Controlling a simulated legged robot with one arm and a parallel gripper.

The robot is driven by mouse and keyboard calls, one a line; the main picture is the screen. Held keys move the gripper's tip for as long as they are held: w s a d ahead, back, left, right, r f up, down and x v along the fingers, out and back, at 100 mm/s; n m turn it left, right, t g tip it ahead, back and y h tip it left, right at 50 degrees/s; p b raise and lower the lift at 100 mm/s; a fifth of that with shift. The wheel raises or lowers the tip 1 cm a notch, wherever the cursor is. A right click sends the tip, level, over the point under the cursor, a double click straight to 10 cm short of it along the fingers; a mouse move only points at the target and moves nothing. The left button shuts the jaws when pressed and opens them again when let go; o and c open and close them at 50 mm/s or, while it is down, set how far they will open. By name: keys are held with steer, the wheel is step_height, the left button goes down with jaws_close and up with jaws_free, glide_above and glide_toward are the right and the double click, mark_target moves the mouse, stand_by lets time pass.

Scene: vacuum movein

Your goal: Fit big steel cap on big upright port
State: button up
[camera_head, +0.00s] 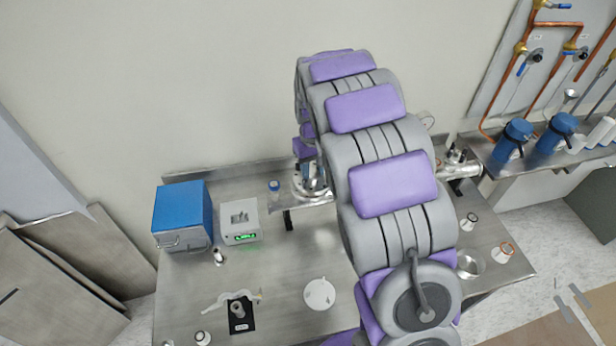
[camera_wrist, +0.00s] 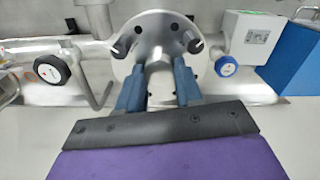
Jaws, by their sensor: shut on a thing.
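In the wrist view the big steel cap (camera_wrist: 153,34) is a round metal disc with several holes around its rim and a central neck. The blue fingers of my gripper (camera_wrist: 157,88) are shut on that neck, one on each side. Two dark-ended rods show at the disc's left and right. In the head view the gripper (camera_head: 312,179) is partly hidden behind my arm, above shiny round steel on the bench. The big upright port cannot be told apart from the cap. Whether the two touch, I cannot tell.
A horizontal steel pipe (camera_head: 461,170) runs along the bench's back right. A white box with a green display (camera_head: 241,222) and a blue box (camera_head: 181,214) stand at left. A white disc (camera_head: 319,294) and a small black-based fitting (camera_head: 240,314) lie in front.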

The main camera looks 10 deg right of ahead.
steer(key=shift+w+d+r+n, duration=0.1)
steer(key=shift+w+r+n, duration=0.4)
steer(key=shift+w+r, duration=0.3)
steer(key=shift+w+a+r+n, duration=0.2)
steer(key=shift+w+r+n, duration=0.45)
steer(key=shift+r, duration=0.1)
steer(key=shift+a+f, duration=0.15)
steer(key=shift+f, duration=0.15)
steer(key=shift+f+b, duration=0.75)
steer(key=shift+f, duration=2)
steer(key=shift+f+p, duration=0.35)
steer(key=shift+f, duration=0.15)
steer(key=shift+s, duration=0.1)
